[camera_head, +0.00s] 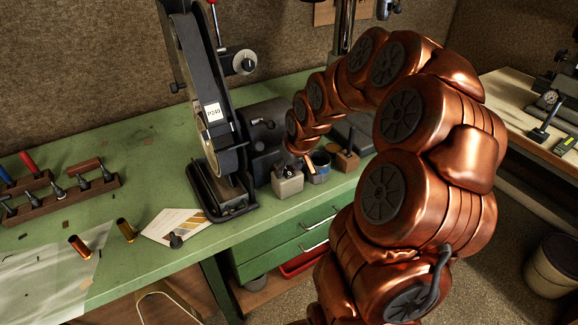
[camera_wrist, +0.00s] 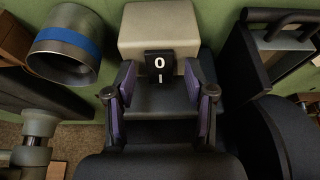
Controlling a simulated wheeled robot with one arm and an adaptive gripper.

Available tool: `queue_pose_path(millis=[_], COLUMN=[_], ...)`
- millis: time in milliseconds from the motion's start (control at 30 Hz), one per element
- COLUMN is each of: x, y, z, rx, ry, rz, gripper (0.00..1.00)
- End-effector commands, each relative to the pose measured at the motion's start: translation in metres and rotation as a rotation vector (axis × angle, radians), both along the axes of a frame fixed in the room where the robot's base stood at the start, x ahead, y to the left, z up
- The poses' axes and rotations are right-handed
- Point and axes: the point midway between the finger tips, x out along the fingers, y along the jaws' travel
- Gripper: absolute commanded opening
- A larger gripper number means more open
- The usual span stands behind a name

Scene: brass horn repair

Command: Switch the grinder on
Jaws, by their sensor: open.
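The belt grinder (camera_head: 212,135), a tall dark machine with a P240 label, stands on the green bench in the head view. A small pale grey switch box (camera_head: 287,183) sits just right of its base. In the wrist view the switch box (camera_wrist: 158,30) carries a black rocker switch (camera_wrist: 159,63) marked 0 and I. My gripper (camera_wrist: 159,78) is open, its two purple-padded fingers on either side of the rocker with nothing held between them. I cannot tell whether the fingers touch the box. In the head view my arm mostly hides the gripper.
A metal can with a blue band (camera_wrist: 66,45) stands close left of the box in the wrist view. A wooden block (camera_head: 346,160) sits right of it in the head view. A tool rack (camera_head: 62,195), brass cylinders and a card (camera_head: 174,226) lie on the left bench.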

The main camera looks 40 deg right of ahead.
Motion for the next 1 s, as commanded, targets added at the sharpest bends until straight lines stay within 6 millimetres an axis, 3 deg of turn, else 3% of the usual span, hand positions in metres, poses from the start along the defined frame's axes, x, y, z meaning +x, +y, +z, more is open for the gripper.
queue_pose_path(millis=[167, 700, 1000], x=[0.0001, 0.0002, 0.0028], y=[-0.0001, -0.0001, -0.0018], z=[0.0002, 0.0004, 0.0012], rx=[0.000, 0.000, 0.000], ry=[-0.001, -0.001, 0.038], rz=[0.000, 0.000, -0.001], gripper=[0.54, 0.00, 0.00])
